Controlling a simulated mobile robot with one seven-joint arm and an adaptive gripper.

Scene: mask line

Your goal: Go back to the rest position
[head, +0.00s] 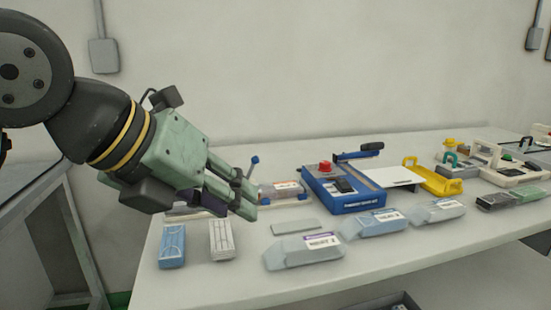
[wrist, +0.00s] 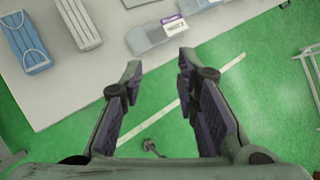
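My gripper (head: 243,196) is held in the air above the left part of the white table (head: 225,277) in the head view. In the wrist view my gripper (wrist: 158,82) points down with its two fingers well apart and nothing between them. Below the fingers there are the table's edge and the green floor (wrist: 225,75). The gripper and arm partly hide things at the table's back left.
A blue mask pack (head: 172,246) and a white one (head: 221,240) lie at the table's left. Several labelled bags, one in front (head: 303,252), lie right of them. A blue sealing machine (head: 345,195) and a yellow-handled tray (head: 432,179) stand behind. Another table (head: 28,180) is at far left.

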